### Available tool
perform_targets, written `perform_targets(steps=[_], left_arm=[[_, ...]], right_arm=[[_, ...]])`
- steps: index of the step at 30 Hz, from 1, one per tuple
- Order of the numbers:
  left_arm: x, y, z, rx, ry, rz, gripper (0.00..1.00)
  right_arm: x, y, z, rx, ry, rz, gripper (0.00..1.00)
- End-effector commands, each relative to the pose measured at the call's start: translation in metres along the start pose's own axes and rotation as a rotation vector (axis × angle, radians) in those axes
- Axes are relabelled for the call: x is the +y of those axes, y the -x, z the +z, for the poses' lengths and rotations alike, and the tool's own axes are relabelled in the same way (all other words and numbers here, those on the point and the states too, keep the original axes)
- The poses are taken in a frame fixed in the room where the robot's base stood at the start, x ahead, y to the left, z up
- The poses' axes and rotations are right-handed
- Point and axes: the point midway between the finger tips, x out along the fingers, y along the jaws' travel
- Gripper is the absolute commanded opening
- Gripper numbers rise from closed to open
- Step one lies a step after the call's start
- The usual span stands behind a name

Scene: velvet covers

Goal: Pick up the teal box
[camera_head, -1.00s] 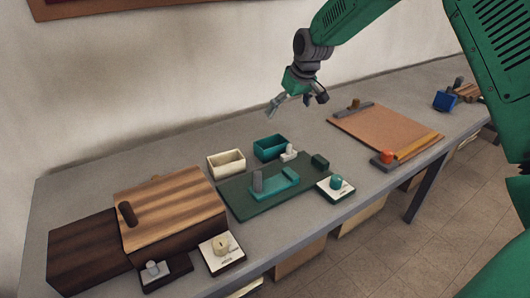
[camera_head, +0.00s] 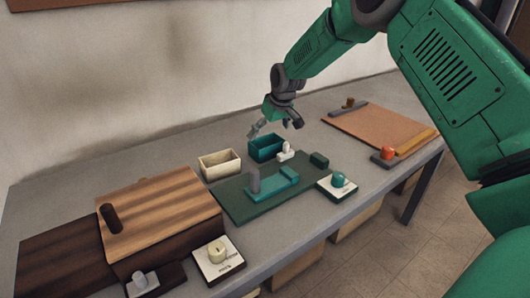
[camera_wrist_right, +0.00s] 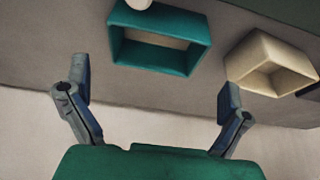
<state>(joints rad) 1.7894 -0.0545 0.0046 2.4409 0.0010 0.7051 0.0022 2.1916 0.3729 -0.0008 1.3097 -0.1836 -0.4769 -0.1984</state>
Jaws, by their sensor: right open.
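The teal box (camera_head: 264,149) is a small open-topped box on the grey table, at the back edge of a dark green mat (camera_head: 236,205). My right gripper (camera_head: 273,130) is open and empty, just above and behind the teal box in the head view. In the right wrist view the teal box (camera_wrist_right: 160,45) lies ahead, between and beyond the two spread fingers (camera_wrist_right: 152,100), with a gap before it. My left gripper is not in view.
A cream box (camera_head: 220,166) stands left of the teal box. A small white-topped piece (camera_head: 286,152) stands close to its front right. A teal block with a grey peg (camera_head: 272,184) lies on the mat. A striped wooden box (camera_head: 160,215) stands at left; the wall is behind.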

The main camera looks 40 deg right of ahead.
Motion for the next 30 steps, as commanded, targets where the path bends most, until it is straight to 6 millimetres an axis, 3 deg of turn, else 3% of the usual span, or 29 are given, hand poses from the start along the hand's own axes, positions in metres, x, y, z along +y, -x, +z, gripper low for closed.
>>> perform_targets(steps=[12, 21, 22, 24, 25, 30], left_arm=[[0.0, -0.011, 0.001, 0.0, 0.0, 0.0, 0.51], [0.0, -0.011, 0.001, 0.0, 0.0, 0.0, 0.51], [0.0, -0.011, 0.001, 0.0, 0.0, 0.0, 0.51], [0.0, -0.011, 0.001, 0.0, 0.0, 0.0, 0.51], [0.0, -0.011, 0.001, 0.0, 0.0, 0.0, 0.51], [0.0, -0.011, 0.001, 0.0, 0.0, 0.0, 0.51]], right_arm=[[0.003, -0.051, 0.001, 0.0, -0.003, -0.001, 1.0], [0.0, -0.054, 0.0, 0.001, -0.001, 0.001, 1.0], [0.001, -0.054, 0.0, 0.001, -0.001, 0.001, 0.93], [0.001, -0.055, 0.0, 0.0, -0.002, 0.0, 0.68], [0.001, -0.055, 0.0, 0.0, -0.002, 0.0, 0.64], [0.003, -0.055, 0.0, 0.001, -0.003, -0.002, 0.63]])
